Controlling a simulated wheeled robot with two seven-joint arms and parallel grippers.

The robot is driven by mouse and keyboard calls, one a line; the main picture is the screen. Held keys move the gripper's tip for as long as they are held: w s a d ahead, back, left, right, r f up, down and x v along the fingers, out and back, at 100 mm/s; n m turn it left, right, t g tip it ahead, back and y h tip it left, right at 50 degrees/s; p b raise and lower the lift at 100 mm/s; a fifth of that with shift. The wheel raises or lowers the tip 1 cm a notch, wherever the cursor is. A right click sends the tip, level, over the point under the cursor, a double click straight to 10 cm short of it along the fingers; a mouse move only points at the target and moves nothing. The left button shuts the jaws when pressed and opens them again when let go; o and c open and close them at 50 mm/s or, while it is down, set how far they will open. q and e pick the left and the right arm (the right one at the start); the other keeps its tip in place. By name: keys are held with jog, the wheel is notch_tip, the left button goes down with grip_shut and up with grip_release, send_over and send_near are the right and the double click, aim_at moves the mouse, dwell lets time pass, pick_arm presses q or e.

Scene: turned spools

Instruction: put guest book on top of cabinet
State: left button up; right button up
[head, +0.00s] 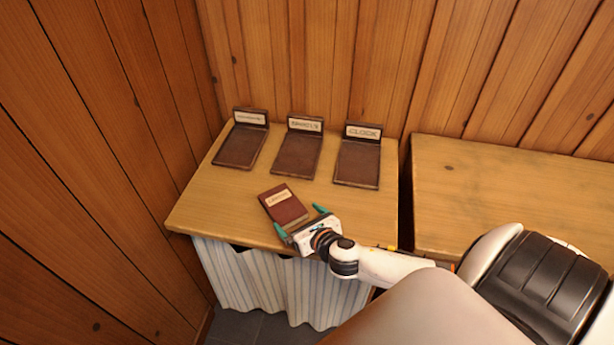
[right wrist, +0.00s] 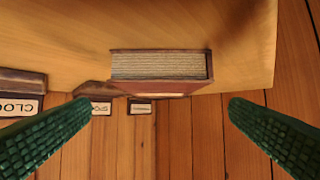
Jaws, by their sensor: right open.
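The guest book (head: 283,205), small and reddish-brown with a pale label on its cover, lies flat near the front of a wooden top (head: 215,205) with a striped curtain below. I take this curtained piece to be the cabinet. My right gripper (head: 301,220) is open at the front edge, its green fingers pointing toward the book, apart from it. In the right wrist view the book (right wrist: 160,66) shows its page edge, lying ahead and between the two open fingers (right wrist: 160,110). My left gripper is not in view.
Three dark trays with upright labels stand along the back: left (head: 240,147), middle (head: 298,155), and right (head: 357,162), marked CLOCK. A second wooden top (head: 480,195) stands to the right across a narrow gap. Plank walls close the left and back.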

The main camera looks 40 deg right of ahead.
jog(key=shift+v, duration=2)
